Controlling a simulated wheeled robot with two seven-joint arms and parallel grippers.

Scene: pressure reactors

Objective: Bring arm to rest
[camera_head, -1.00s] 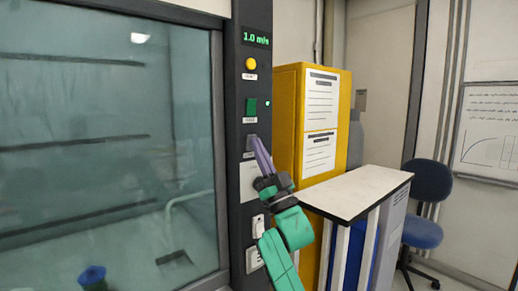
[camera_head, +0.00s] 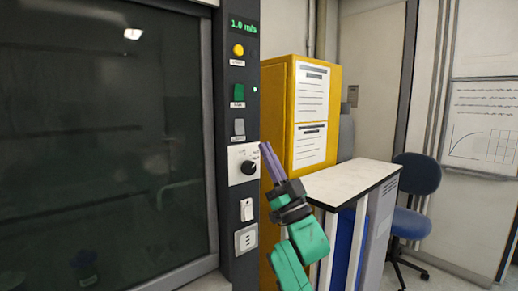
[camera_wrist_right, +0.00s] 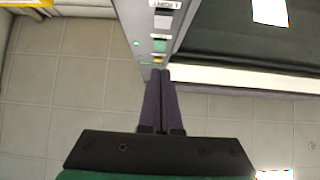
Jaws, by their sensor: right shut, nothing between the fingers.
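My right gripper (camera_head: 264,147) has purple fingers and a green arm that comes up from the bottom of the head view. Its fingers are shut and empty. They point up and to the left, just right of the dark control column (camera_head: 223,140) of the fume hood. In the right wrist view the two fingers (camera_wrist_right: 160,75) lie side by side, with the column's buttons beyond their tips. I cannot tell from the picture whether the tips touch the column. My left gripper is not in view.
The column carries a yellow button (camera_head: 238,50), a green button (camera_head: 238,92), a grey switch (camera_head: 239,129) and a black knob (camera_head: 249,168). The hood glass (camera_head: 100,150) is dark. A yellow cabinet (camera_head: 277,110), a white-topped stand (camera_head: 350,178) and a blue chair (camera_head: 412,222) stand to the right.

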